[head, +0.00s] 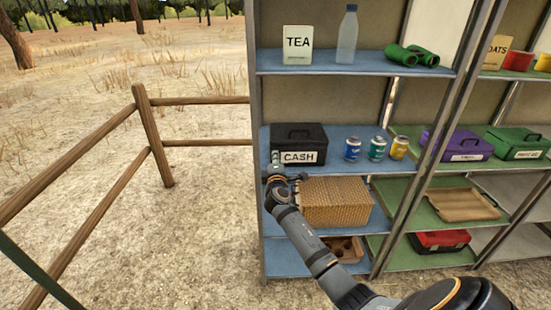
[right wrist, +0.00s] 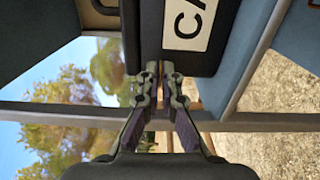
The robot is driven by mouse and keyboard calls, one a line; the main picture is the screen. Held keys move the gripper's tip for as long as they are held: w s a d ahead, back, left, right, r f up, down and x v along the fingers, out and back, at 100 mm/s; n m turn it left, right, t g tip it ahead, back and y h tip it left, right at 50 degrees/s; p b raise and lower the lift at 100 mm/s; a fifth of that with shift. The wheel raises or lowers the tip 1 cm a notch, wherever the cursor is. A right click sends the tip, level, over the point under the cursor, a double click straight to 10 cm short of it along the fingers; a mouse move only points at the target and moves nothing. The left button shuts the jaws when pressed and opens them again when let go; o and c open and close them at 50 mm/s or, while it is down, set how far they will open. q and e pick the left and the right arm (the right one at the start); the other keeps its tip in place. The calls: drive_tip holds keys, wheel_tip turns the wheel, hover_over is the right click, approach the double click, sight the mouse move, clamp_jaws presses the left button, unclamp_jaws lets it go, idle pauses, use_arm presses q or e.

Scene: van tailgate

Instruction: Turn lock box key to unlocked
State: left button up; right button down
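The black lock box (head: 298,137), with a white CASH label (head: 299,157), sits on the blue shelf. Its dark body (right wrist: 185,58) and part of its label (right wrist: 187,22) show in the right wrist view. No key can be made out; it may be hidden by my fingers. My right gripper (head: 275,160) is at the front left of the box. In the right wrist view its fingertips (right wrist: 161,70) are close together at the box's edge. I cannot tell whether they touch it or grip something thin. My left gripper is not in view.
A woven basket (head: 337,203) is below the box. Several cans, such as the blue one (head: 352,149), stand right of it. Shelf uprights (head: 253,130) flank the blue shelves. A wooden fence (head: 153,140) and open ground lie to the left.

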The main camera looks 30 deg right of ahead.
drive_tip(key=c, duration=1.6)
unclamp_jaws()
drive_tip(key=v, duration=1.2)
